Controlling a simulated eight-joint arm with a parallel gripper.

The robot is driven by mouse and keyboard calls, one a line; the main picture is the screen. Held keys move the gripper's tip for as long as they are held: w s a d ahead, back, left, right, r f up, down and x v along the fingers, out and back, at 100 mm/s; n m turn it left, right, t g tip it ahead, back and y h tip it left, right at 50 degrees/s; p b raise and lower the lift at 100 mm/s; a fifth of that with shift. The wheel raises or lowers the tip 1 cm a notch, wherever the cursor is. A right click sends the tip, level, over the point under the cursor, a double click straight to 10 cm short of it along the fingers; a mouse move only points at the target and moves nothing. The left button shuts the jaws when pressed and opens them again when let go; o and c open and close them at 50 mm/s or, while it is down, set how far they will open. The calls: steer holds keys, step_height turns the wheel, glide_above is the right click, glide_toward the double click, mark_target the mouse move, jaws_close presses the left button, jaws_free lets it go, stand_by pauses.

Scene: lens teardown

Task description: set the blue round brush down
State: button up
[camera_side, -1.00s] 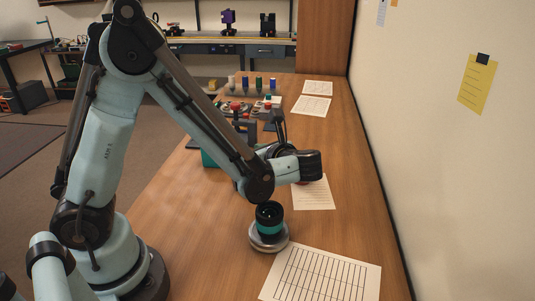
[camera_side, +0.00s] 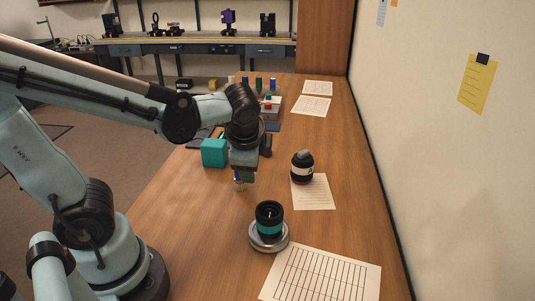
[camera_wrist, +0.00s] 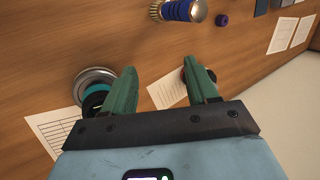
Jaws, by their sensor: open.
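The blue round brush (camera_wrist: 183,10) is at the top edge of the wrist view, with a ridged blue body and pale bristles at its left end. It appears to lie on the table, apart from my fingers. In the side view, only a bit of the brush (camera_side: 239,185), mostly bristles, shows below and left of my gripper (camera_side: 249,176). My gripper points down over the table. In the wrist view its two green fingers (camera_wrist: 163,76) are spread wide with nothing between them.
A black and teal lens part (camera_side: 269,216) stands on a round metal base (camera_side: 270,246) nearer the side camera. A black lens (camera_side: 302,168) stands on a paper sheet (camera_side: 316,194) to the right. A teal block (camera_side: 214,153) is left of my gripper. Bare wood lies front left.

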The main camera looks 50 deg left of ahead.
steer(key=d+n+t+h, duration=0.1)
steer(key=n, duration=0.2)
steer(key=s+d+r+n+t+h, duration=0.1)
steer(key=n+h, duration=0.1)
steer(key=n, duration=0.1)
steer(key=d+n+t+h, duration=0.1)
steer(key=n, duration=0.1)
steer(key=shift+s+d+r+n+t+h, duration=0.2)
steer(key=shift+s+r+n+t+h, duration=0.1)
steer(key=shift+s+r+n, duration=0.1)
stand_by(0.7)
